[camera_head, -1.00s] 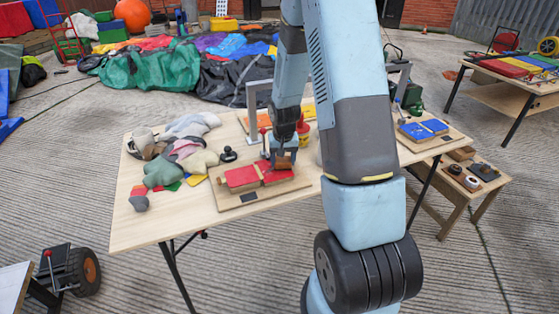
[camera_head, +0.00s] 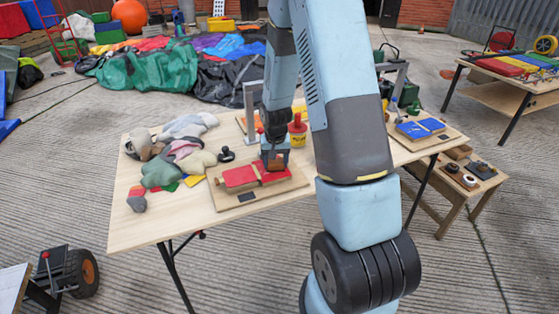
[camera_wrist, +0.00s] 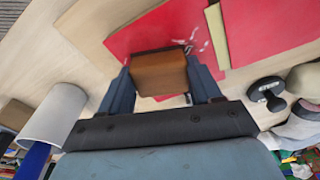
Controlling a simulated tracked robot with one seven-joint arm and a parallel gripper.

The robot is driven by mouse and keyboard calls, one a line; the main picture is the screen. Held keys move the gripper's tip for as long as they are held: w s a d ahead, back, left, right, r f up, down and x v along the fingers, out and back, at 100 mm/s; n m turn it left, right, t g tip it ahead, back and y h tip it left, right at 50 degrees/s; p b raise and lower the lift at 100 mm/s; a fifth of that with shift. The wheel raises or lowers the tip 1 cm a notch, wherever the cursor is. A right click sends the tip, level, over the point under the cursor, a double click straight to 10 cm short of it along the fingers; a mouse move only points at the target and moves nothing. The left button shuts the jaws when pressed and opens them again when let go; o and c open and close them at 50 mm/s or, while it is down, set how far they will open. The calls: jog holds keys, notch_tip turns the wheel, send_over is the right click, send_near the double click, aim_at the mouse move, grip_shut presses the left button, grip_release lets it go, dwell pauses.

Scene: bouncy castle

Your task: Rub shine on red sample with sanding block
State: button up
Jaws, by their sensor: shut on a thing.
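The red sample (camera_head: 241,177) lies on a wooden board (camera_head: 224,205) on the table, with a pale wooden strip across it. In the wrist view the red sample (camera_wrist: 265,32) shows whitish scuff marks beside the block. My gripper (camera_head: 274,158) is over the part right of the strip, pointing down. In the wrist view my gripper (camera_wrist: 160,75) is shut on the brown sanding block (camera_wrist: 160,76), a finger on each side. The block sits at or just above the red surface; I cannot tell whether it touches. Its underside is hidden.
A red and yellow tin (camera_head: 297,131) and a grey metal frame (camera_head: 250,108) stand behind. A blue sample (camera_head: 420,128) lies at the table's right end.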

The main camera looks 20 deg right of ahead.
aim_at(281, 158)
jog(key=shift+s+a+f, duration=0.1)
jog(key=shift+s+a, duration=0.05)
jog(key=shift+a, duration=1.4)
jog(key=shift+s+a+f, duration=0.1)
jog(key=shift+a, duration=1.45)
jog(key=shift+w+r, duration=0.1)
jog(key=c, duration=0.3)
jog(key=shift+w+r, duration=0.25)
jog(key=shift+w, duration=0.6)
jog(key=shift+d, duration=0.3)
jog(key=shift+c, duration=0.6)
jog(key=shift+w+d+r, duration=0.1)
jog(key=shift+w+d, duration=0.05)
jog(key=shift+d, duration=0.7)
jog(key=shift+c, duration=0.3)
jog(key=shift+s+d+f, duration=0.1)
jog(key=shift+d, duration=0.9)
jog(key=shift+s+d+f, duration=0.1)
jog(key=shift+d, duration=0.85)
grip_shut()
jog(key=shift+d, duration=1.45)
